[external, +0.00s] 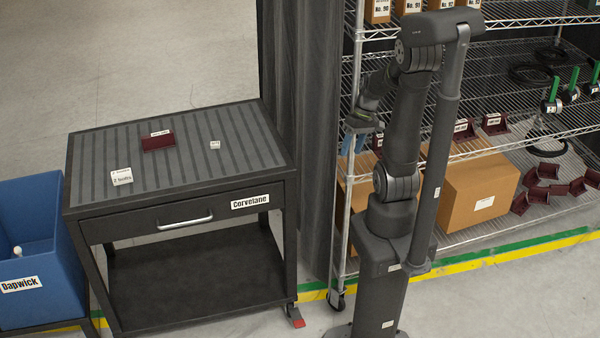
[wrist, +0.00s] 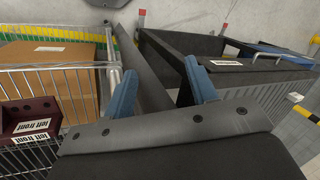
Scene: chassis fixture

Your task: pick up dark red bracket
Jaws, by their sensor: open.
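One dark red bracket (external: 158,141) with a white label lies on the ribbed top of the black cart (external: 185,226). More dark red brackets (external: 495,123) with labels sit on the middle wire shelf at the right, and several lie on the bottom shelf. In the wrist view a dark red bracket (wrist: 20,112) labelled "left front" is at the left edge, partly cut off. My gripper (wrist: 160,66) is open, with its two blue fingers apart and nothing between them. In the external view it is at the shelf's left post, partly hidden, apart from the cart's bracket.
White labelled blocks (external: 121,177) and a small white piece (external: 215,145) also lie on the cart. A blue bin (external: 35,250) stands at the left. The wire rack (external: 520,80) holds cardboard boxes (external: 470,200) and cables. A dark curtain (external: 300,130) hangs between cart and rack.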

